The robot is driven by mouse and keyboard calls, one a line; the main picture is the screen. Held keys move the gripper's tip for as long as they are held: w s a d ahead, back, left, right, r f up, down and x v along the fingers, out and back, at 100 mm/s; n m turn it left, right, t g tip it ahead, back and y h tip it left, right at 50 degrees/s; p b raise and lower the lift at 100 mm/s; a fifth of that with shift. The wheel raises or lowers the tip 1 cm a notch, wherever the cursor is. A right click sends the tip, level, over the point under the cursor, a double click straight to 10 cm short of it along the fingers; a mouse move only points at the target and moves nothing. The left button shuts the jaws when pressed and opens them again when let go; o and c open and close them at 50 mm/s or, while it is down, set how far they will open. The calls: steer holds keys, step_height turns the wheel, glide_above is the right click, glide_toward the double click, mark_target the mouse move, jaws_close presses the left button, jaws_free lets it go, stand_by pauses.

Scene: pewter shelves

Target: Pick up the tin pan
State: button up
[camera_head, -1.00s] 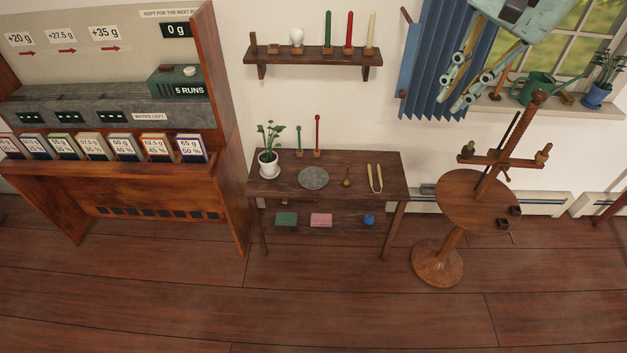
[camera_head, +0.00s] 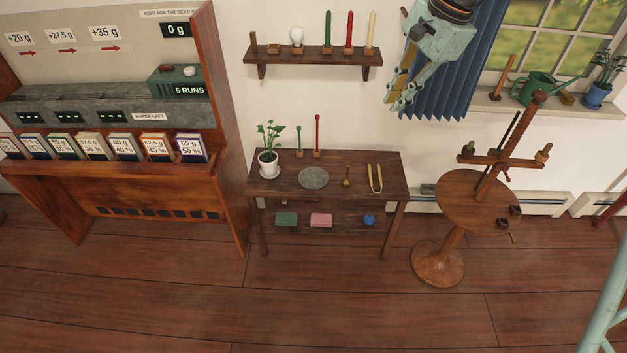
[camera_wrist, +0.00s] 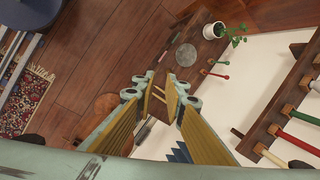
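The tin pan, a flat round grey disc (camera_head: 313,178), lies on the wooden side table's top (camera_head: 290,190), right of the potted plant. It also shows in the wrist view (camera_wrist: 186,56), beyond my fingertips. My gripper (camera_head: 398,101) hangs high in front of the blue curtain, above and to the right of the pan and well apart from it. In the wrist view my gripper (camera_wrist: 161,86) is open, with nothing seen between its yellow-padded fingers.
A potted plant (camera_head: 268,164), green and red upright sticks, a small brass tool (camera_head: 346,177) and tongs (camera_head: 375,178) share the tabletop. A wall shelf (camera_head: 313,54) holds candles and a bulb. A round wooden stand (camera_head: 468,200) is at right. Floor in front is clear.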

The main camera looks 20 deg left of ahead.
steer(key=w+a+f+m, duration=0.2)
steer(key=a+f, duration=0.5)
steer(key=f, duration=0.5)
steer(key=w+a+f+m+g, duration=0.1)
steer(key=w+a+f, duration=0.4)
steer(key=f, duration=0.8)
steer(key=w+a+f+m+g, duration=0.1)
steer(key=w+a+f+m, duration=0.2)
steer(key=a+f, duration=0.5)
steer(key=shift+w+a+f+y, duration=0.4)
steer(key=shift+w+f, duration=0.15)
steer(key=shift+f, duration=2.05)
steer(key=shift+f, duration=0.1)
steer(key=b, duration=0.2)
glide_above(313, 182)
steer(key=w+d, duration=0.1)
steer(key=d, duration=0.2)
steer(key=f, duration=0.6)
steer(key=shift+w+a+f, duration=0.15)
steer(key=shift+a+f, duration=0.1)
steer(key=shift+f, duration=0.15)
steer(key=shift+a+f, duration=0.25)
steer(key=shift+f, duration=0.2)
steer(key=shift+f, duration=0.15)
